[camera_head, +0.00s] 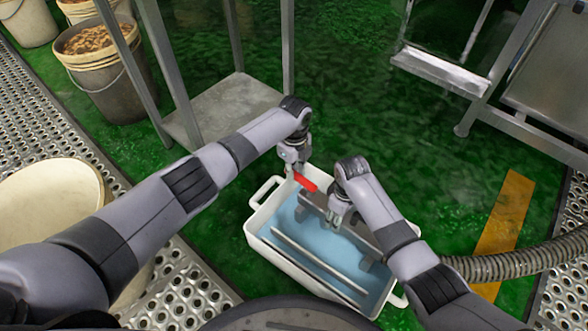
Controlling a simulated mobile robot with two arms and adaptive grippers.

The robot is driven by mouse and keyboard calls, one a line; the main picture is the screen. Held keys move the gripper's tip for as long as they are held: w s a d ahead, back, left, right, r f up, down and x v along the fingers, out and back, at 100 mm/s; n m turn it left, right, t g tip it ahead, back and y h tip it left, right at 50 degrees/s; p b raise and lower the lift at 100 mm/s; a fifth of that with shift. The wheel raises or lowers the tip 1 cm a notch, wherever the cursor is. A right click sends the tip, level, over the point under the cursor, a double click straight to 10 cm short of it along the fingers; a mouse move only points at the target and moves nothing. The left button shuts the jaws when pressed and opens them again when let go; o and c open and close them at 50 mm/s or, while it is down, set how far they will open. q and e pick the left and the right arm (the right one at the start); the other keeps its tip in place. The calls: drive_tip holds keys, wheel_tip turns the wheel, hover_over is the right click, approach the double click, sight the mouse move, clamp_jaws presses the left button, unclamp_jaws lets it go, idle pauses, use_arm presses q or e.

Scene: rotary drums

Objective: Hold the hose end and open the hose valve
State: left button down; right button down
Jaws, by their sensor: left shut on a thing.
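A red lever (305,182), which looks like the valve handle, shows over the far left part of a white tub. My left gripper (294,168) is at the lever's upper left end and is shut on it; the fingertips are small in view. A grey-brown pipe-like part (362,236) lies below the lever, over the tub. My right gripper (338,215) points down at this part; whether its fingers are shut is unclear. A ribbed grey hose (520,262) comes in from the right and passes behind my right forearm, which hides where it ends.
The white tub (262,246) has blue inside and a long metal bar (318,262). Buckets (110,85) stand at the upper left, beside a metal frame (165,70). A steel stand (440,72) is at the upper right. Green wet floor (440,150) is free between.

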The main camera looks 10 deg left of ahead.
use_arm(q)
drive_tip(key=shift+d, duration=0.15)
use_arm(e)
drive_tip(key=shift+s+f, duration=0.15)
drive_tip(key=shift+f, duration=0.1)
use_arm(q)
drive_tip(key=c, duration=1.5)
unclamp_jaws()
wheel_tip(320, 180, up, 12)
drive_tip(key=shift+r, duration=0.1)
use_arm(e)
drive_tip(key=c, duration=1.1)
unclamp_jaws()
drive_tip(key=o, duration=0.7)
drive_tip(key=shift+r, duration=0.15)
